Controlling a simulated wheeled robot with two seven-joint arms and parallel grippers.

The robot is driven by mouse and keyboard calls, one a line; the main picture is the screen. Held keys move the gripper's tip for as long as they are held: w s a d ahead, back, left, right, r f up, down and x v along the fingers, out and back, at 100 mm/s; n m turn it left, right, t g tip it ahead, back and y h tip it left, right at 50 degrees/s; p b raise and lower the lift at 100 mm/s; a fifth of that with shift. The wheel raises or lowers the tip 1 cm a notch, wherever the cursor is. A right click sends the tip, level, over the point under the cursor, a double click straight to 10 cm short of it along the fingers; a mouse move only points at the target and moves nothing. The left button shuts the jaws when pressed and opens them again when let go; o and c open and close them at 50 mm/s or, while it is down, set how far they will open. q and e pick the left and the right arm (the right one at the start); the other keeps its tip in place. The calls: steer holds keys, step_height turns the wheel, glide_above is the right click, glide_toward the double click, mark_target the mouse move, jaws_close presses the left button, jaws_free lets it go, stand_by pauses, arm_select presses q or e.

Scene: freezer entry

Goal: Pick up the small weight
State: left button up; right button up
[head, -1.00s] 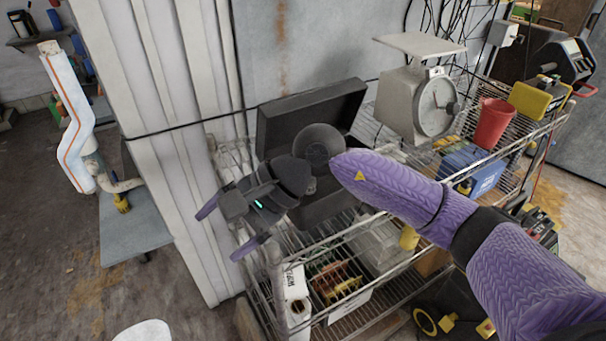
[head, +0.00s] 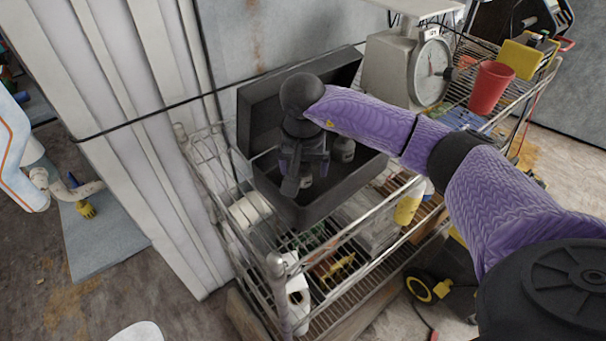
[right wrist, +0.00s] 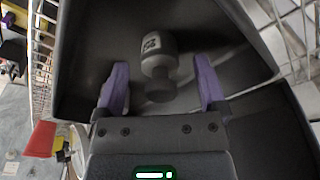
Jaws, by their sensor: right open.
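An open black case (head: 300,213) sits on the wire shelf, and grey weights show inside it in the head view. One weight (head: 345,148) stands right of my right gripper (head: 304,176); another grey piece (head: 306,178) shows low by the fingers, mostly hidden. My right gripper points down into the case, with its purple fingers apart. I cannot tell which head-view weight this is. My left gripper is out of view.
The case lid (head: 345,70) stands open behind my gripper. A scale (head: 405,65) and a red cup (head: 491,88) stand to the right on the rack. White rolls (head: 249,210) lie left of the case. A ribbed white wall panel (head: 135,130) rises at the left.

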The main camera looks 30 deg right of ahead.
steer(key=shift+w+f, duration=0.1)
steer(key=shift+f, duration=0.35)
jaws_close()
steer(key=shift+r, duration=0.15)
